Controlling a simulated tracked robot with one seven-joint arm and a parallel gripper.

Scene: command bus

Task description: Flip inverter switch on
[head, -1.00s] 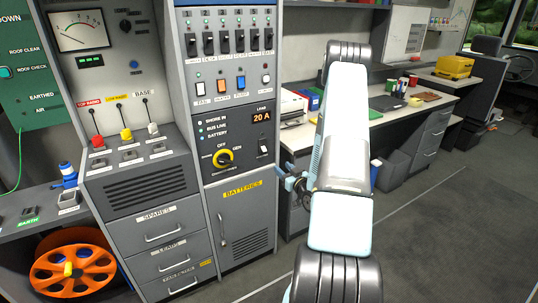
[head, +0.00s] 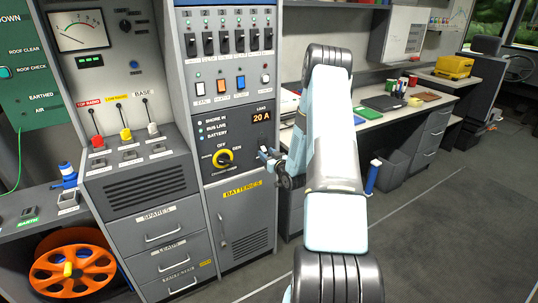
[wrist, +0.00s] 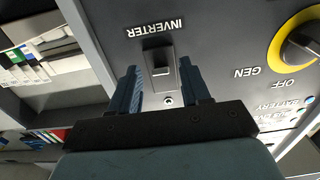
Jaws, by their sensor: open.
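In the head view my gripper (head: 267,155) is at the lower right of the grey power panel (head: 240,174) and partly covers the switch. I cannot tell which way the lever is set. A small round lamp (wrist: 168,101) sits beside the switch, between the fingers.
The yellow-ringed rotary knob (head: 223,158) marked OFF and GEN is left of my gripper. A desk (head: 360,122) is to the right; the floor (head: 440,230) there is clear.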

